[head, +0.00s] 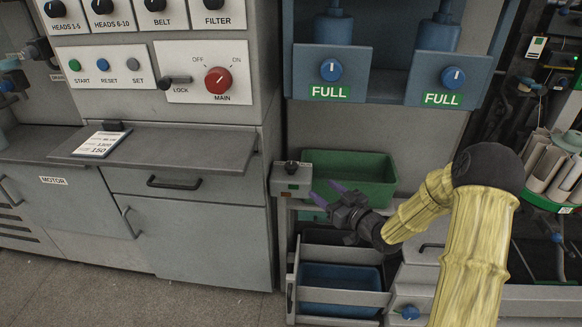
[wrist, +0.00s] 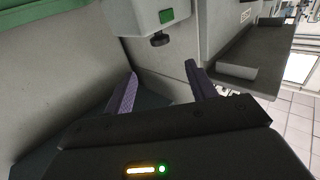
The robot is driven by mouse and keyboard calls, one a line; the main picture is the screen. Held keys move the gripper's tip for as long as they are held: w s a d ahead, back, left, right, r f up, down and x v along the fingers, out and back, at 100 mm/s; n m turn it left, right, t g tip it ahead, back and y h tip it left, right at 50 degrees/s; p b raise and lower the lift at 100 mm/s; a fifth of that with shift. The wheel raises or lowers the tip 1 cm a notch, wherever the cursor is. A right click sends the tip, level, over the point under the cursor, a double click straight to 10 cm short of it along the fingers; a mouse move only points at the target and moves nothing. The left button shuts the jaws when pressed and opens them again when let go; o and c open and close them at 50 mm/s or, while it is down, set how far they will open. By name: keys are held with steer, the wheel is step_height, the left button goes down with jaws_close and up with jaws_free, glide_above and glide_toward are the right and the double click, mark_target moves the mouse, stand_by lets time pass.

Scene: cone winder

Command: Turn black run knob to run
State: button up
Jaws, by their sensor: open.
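A small grey box (head: 291,178) with a black knob (head: 291,166) on its top and a green label stands left of the green bin. In the wrist view the picture is turned over, so the black knob (wrist: 160,40) hangs below the box (wrist: 143,14). The knob's setting cannot be read. My gripper (head: 326,193) is open and empty, just right of the box, its purple fingers pointing toward it. In the wrist view the knob shows beyond the gap between the fingertips (wrist: 161,72), apart from them.
A green bin (head: 358,163) sits behind my gripper, with a blue bin (head: 340,276) below. A grey shelf (head: 200,157) juts out to the left. The red main knob (head: 218,81) and two blue knobs marked FULL are higher up.

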mark_target(295, 169)
steer(key=b+x, duration=0.1)
steer(key=x, duration=1.4)
steer(key=shift+w+a+b, duration=0.2)
steer(key=shift+a+b, duration=0.05)
steer(key=shift+b, duration=0.05)
steer(key=c, duration=0.9)
